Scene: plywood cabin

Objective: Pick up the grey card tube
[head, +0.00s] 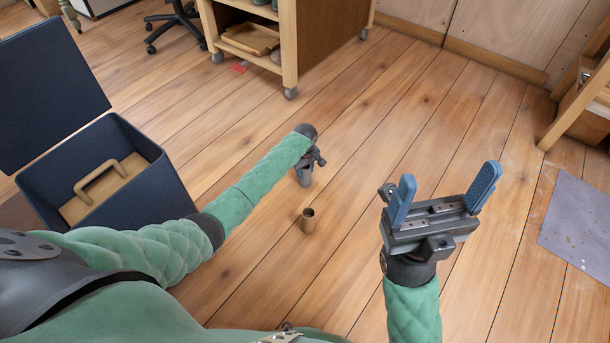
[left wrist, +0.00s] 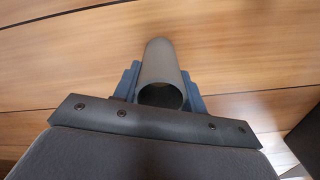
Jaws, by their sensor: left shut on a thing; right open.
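The grey card tube (left wrist: 161,68) is between the blue fingers of my left gripper (left wrist: 160,88) in the left wrist view, its open end facing the camera. My left gripper is shut on it. In the head view my left gripper (head: 311,159) points down near the floor, mostly hidden behind its wrist; the tube's grey side (head: 304,177) shows just below. I cannot tell whether the tube touches the floor. My right gripper (head: 444,194) is open and empty, its blue fingers spread wide, above the floor at the right.
An open dark blue box (head: 158,181) with a wooden handled piece inside is at the left. A wheeled wooden cabinet (head: 288,45) stands behind. A grey mat (head: 580,220) lies at right.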

